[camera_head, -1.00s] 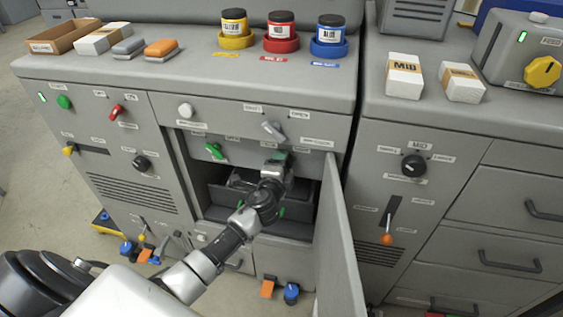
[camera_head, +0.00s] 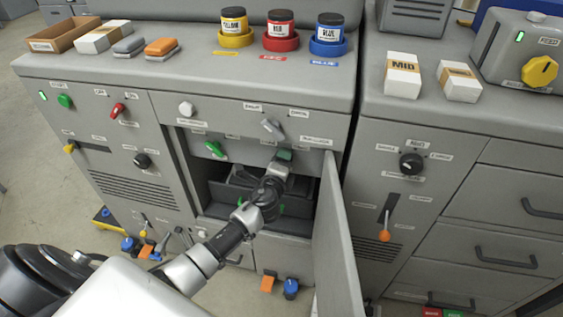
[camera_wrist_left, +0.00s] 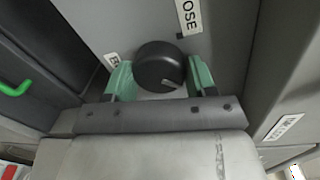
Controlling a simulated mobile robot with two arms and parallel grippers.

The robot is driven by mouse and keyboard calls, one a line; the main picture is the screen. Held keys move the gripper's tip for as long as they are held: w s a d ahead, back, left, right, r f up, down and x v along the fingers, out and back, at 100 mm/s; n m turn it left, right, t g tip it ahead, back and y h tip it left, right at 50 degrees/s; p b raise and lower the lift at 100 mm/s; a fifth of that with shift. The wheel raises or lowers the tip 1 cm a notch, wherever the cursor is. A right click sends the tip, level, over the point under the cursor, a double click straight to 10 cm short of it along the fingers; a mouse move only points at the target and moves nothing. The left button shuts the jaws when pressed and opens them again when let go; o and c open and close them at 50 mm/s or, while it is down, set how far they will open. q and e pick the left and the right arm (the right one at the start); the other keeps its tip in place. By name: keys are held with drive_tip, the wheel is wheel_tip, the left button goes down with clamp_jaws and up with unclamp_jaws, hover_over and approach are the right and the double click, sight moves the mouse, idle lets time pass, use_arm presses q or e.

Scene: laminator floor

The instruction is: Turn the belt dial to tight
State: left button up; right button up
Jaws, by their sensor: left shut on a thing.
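The belt dial is a round black knob (camera_wrist_left: 160,66) with a pale pointer line on its face, in the left wrist view. It sits on a grey panel. A label ending in "OSE" (camera_wrist_left: 189,15) is beside it, and a second label (camera_wrist_left: 112,61) is partly covered by a finger. My left gripper (camera_wrist_left: 159,80) has its green fingers on both sides of the knob and is shut on it. In the head view my left gripper (camera_head: 284,156) is at the panel above the open compartment and hides the knob. My right gripper is not in view.
An open door (camera_head: 337,240) stands right of the compartment. A green handle (camera_head: 214,149) and a grey switch (camera_head: 273,129) are close by on the panel. Red, yellow and blue jars (camera_head: 281,30) stand on top of the machine.

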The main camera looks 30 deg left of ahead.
use_arm(q)
drive_tip(key=o, duration=0.9)
drive_tip(key=v, duration=1.1)
drive_tip(key=shift+w, duration=0.1)
